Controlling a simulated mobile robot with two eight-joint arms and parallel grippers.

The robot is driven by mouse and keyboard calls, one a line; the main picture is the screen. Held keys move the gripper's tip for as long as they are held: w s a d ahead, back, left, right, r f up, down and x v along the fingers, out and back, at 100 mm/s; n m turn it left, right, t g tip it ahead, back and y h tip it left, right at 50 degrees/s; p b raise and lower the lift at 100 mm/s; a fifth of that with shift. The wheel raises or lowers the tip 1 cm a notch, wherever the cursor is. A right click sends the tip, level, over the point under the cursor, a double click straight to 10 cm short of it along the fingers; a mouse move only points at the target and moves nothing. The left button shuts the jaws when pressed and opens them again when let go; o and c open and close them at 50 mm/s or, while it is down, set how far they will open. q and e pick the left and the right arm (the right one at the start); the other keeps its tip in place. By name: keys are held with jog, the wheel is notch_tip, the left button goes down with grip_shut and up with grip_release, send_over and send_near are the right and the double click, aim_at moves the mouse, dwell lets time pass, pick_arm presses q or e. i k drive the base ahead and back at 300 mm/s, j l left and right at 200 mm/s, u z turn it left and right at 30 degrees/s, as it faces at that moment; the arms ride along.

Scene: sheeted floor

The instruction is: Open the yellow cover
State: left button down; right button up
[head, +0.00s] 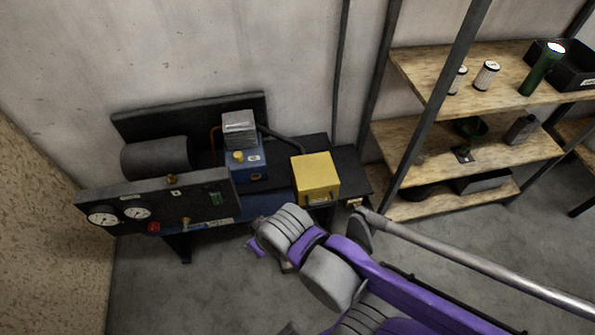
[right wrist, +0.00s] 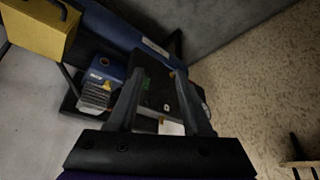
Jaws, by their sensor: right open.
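The yellow cover (head: 316,175) is a box-shaped lid at the right end of the dark machine bench, and looks closed. A dark handle shows on its front lower edge. In the right wrist view the yellow cover (right wrist: 38,32) is at the upper left with its dark handle at the top. My right arm reaches in from the lower right of the head view; its wrist hides most of the gripper. In the right wrist view my right gripper (right wrist: 160,82) is open and empty, its fingers apart from the cover and to the right of it. My left gripper is not in view.
A blue compressor unit (head: 247,164) stands left of the cover. A dark gauge panel (head: 190,200) is at the front left. A wooden shelf (head: 430,78) with a dark post stands to the right. A grey pole (head: 470,257) crosses the lower right. Bare floor lies in front.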

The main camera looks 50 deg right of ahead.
aim_at(316, 183)
jog(key=z, duration=1.9)
jog(key=i+l+u, duration=0.1)
jog(key=i+l, duration=0.15)
jog(key=i, duration=0.15)
